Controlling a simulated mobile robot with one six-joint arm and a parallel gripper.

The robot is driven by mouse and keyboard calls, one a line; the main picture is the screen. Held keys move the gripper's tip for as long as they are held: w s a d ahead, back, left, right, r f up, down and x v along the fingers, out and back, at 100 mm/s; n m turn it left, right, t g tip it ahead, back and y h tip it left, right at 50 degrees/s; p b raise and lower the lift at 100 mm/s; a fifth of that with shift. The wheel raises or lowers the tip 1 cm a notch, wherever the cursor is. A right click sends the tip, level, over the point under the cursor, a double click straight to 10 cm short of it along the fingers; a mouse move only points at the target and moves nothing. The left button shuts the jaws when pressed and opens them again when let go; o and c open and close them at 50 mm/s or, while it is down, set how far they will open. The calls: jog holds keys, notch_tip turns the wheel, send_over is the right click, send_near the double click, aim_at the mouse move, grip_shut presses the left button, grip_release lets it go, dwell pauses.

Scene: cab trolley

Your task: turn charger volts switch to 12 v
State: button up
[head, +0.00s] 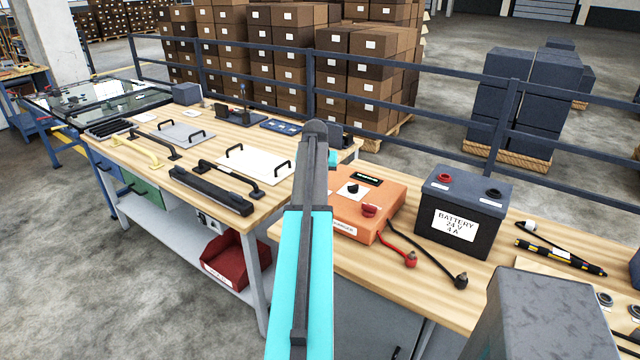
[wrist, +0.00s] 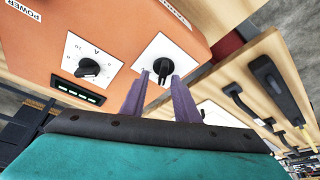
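The orange charger (head: 388,193) stands on the right-hand bench, partly hidden by my arm in the head view. In the wrist view the charger (wrist: 120,30) shows two black knobs on white plates. One knob (wrist: 89,67) is on a plate marked A. The other knob (wrist: 162,66) has its plate lettering too small or hidden to read, so its setting cannot be told. My gripper (wrist: 158,80) is open, its two fingers apart and pointing at this second knob, fingertips close by its lower end. Contact cannot be told. The head view hides my gripper behind the arm.
A dark battery (head: 460,212) labelled 24 V, 4 A stands right of the charger. Red (head: 410,259) and black (head: 460,280) lead clamps lie on the bench in front. A red knob (head: 369,210) rises from the charger. Handles and plates cover the left bench (head: 140,190).

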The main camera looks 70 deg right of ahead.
jog(key=b+v, duration=0.2)
jog(key=v, duration=1.1)
jog(key=shift+s+b, duration=0.2)
jog(key=shift+b, duration=0.1)
jog(key=shift+a, duration=0.1)
